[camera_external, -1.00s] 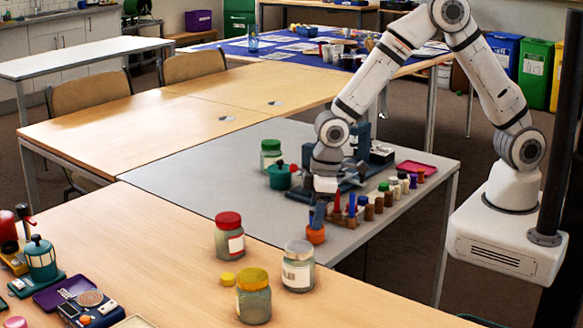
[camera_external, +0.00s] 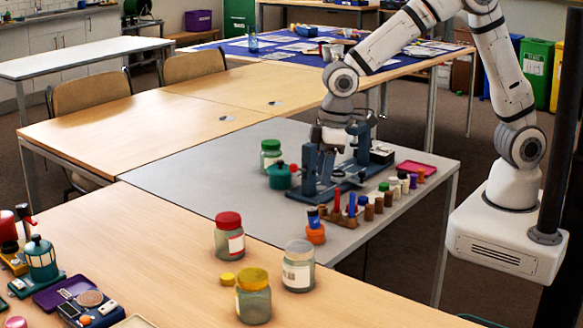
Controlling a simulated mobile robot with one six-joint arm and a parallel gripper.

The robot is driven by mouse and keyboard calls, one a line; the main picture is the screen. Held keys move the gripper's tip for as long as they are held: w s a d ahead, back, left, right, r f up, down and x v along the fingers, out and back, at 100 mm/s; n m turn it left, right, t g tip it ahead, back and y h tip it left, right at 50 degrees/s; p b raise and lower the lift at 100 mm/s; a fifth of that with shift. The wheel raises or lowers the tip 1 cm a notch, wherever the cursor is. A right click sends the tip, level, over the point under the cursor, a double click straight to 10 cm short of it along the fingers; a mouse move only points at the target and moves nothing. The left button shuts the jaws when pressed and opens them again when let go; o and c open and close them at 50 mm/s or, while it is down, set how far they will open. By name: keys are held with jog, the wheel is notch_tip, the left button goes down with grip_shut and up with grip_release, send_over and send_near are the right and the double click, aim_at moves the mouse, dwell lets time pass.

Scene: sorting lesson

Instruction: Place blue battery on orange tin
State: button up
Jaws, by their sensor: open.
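The blue battery (camera_external: 313,213) stands roughly upright at the top of the small orange tin (camera_external: 315,235) on the grey table. It appears to rest on the tin; the exact contact is too small to see. My gripper (camera_external: 331,145) is open and empty, above and behind the tin and clear of the battery. Its fingertips are hard to tell from the dark blue stand (camera_external: 308,178) around them.
A rack (camera_external: 345,219) of several coloured small items is just right of the tin. A teal pot (camera_external: 280,177) and a green-lidded jar (camera_external: 270,152) stand left of the stand. A red-lidded jar (camera_external: 229,236) and a white-lidded jar (camera_external: 298,266) are nearer on the wooden table.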

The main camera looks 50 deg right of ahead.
jog(key=shift+r, duration=0.5)
jog(key=d+r+m, duration=0.2)
jog(key=d+r, duration=0.1)
jog(key=d, duration=0.6)
jog(key=d+r+m, duration=0.2)
jog(key=d+r, duration=0.1)
jog(key=d, duration=0.6)
jog(key=s+d+r+m, duration=0.1)
jog(key=s+d+m, duration=0.1)
jog(key=s+d, duration=0.3)
jog(key=s+d+m+t+h, duration=0.1)
jog(key=s+d+m, duration=0.2)
jog(key=d, duration=1)
jog(key=s, duration=0.3)
jog(key=shift+r, duration=0.35)
notch_tip(320, 180, up, 2)
jog(key=shift+r+p, duration=0.25)
jog(key=shift+p, duration=0.9)
